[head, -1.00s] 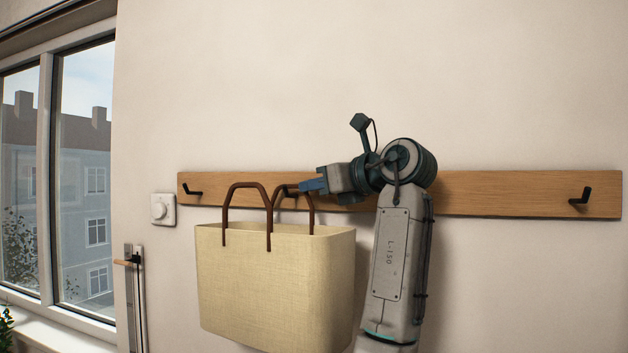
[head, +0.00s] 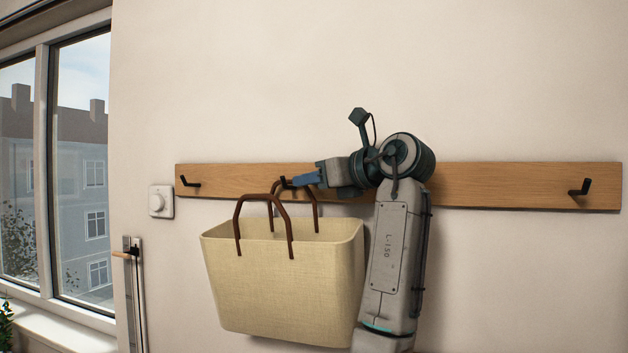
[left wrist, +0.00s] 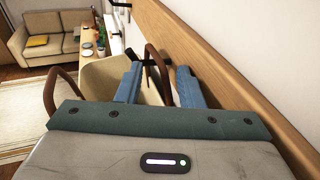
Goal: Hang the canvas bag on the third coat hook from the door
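The canvas bag (head: 283,285) is pale beige with two brown loop handles, tilted slightly, against the wall under the hook rail. Its back handle (head: 314,205) reaches up to a black hook (head: 284,182) and appears to hang on it; the front handle (head: 240,215) stands free, lower. My left gripper (head: 300,180) is beside that hook. In the left wrist view its blue fingers (left wrist: 160,80) are apart, with the back handle (left wrist: 170,100) passing between them and the hook (left wrist: 155,62) just beyond. The bag (left wrist: 105,85) shows under the fingers. My right gripper is out of view.
The wooden rail (head: 500,185) has another hook (head: 190,183) at its left end and one (head: 580,188) at far right; my arm covers part between. A wall dial (head: 159,201) and window (head: 80,170) are left.

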